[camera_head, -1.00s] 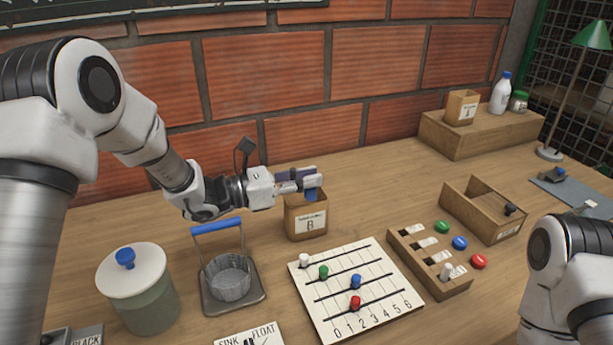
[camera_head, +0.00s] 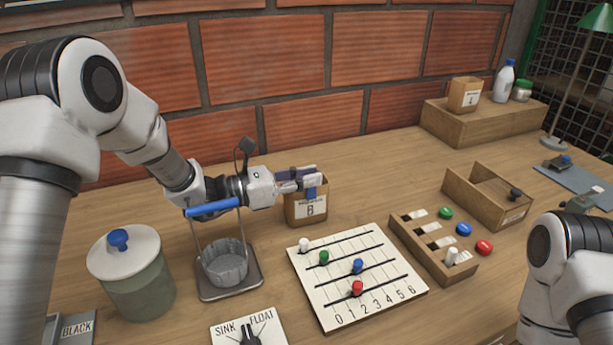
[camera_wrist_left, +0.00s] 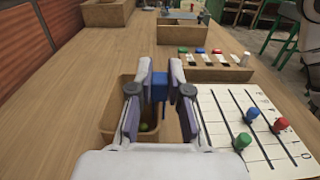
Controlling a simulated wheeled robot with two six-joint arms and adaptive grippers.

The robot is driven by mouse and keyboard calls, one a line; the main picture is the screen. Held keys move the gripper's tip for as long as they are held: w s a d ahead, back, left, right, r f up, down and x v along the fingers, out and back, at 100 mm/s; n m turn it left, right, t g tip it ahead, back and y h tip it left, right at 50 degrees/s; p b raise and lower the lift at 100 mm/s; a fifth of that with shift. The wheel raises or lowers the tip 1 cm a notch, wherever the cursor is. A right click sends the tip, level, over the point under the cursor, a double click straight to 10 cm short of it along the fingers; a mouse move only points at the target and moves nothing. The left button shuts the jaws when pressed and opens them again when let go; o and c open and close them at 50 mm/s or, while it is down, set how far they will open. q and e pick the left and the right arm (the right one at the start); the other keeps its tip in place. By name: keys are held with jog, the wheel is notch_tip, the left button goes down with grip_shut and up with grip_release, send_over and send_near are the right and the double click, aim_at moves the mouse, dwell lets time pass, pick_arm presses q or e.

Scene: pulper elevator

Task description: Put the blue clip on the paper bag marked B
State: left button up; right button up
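Paper bag B (camera_head: 298,215) stands upright and open-topped on the table, its label facing me; the wrist view looks down into it (camera_wrist_left: 112,115), with something small and greenish inside. The blue clip (camera_head: 311,193) is between the fingertips of my left gripper (camera_head: 302,180), at the bag's top edge. In the left wrist view the clip (camera_wrist_left: 159,86) sits between the tips of the gripper (camera_wrist_left: 160,78), which close in on both sides of it. I cannot tell whether the clip is around the rim or only beside it. My right gripper is not clearly visible; only its arm shows.
A wire-handled basket (camera_head: 226,264) and lidded jar (camera_head: 138,283) stand left of the bag. A peg board (camera_head: 345,250) lies in front. A slotted block (camera_head: 432,250), colored buttons and an open wooden box (camera_head: 470,205) are right. Another bag (camera_head: 464,95) stands on a raised block.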

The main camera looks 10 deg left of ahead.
pick_arm(q)
jog(key=o, duration=0.5)
jog(key=v, duration=0.7)
jog(key=shift+s+a, duration=0.1)
jog(key=shift+a, duration=0.1)
